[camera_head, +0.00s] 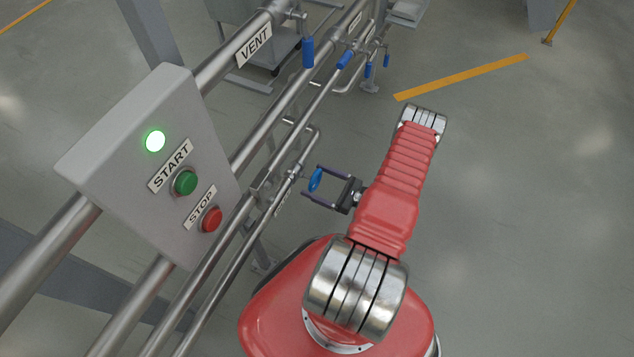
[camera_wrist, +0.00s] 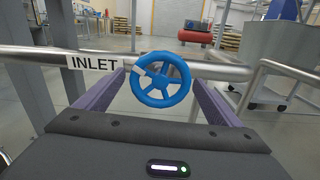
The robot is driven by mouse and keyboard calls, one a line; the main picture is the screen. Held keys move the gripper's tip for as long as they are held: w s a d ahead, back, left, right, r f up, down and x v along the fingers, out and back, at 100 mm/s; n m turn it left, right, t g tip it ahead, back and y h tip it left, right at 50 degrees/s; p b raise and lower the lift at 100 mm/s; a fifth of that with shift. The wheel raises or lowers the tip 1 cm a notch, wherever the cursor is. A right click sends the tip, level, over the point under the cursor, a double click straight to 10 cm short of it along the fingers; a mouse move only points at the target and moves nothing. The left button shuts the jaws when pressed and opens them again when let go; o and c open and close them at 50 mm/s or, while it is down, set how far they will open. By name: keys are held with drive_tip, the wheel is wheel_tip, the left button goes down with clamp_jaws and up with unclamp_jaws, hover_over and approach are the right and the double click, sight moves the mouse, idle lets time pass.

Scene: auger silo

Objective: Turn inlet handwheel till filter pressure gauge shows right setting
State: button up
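The blue inlet handwheel (camera_wrist: 160,80) faces the wrist camera on a steel pipe marked with the INLET label (camera_wrist: 94,63). It has several spokes and a white mark at its upper left. In the head view the handwheel (camera_head: 315,180) shows nearly edge-on beside the lower pipes. My gripper (camera_head: 311,181) is open, with a finger on each side of the wheel. In the wrist view, my gripper (camera_wrist: 160,82) shows gaps between its purple fingers and the rim. I cannot tell exactly how deep the wheel sits between them. No filter pressure gauge is visible in either view.
A grey control box (camera_head: 150,165) has a lit green lamp, a green START button (camera_head: 186,182) and a red STOP button (camera_head: 212,219). Pipes run diagonally behind the wheel, with a VENT label (camera_head: 254,44) and several blue handles. The floor right of my arm is clear.

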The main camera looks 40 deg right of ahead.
idle(0.3)
drive_tip(key=v, duration=1.3)
drive_tip(key=shift+s+d, duration=0.1)
drive_tip(key=shift+s, duration=0.3)
idle(0.3)
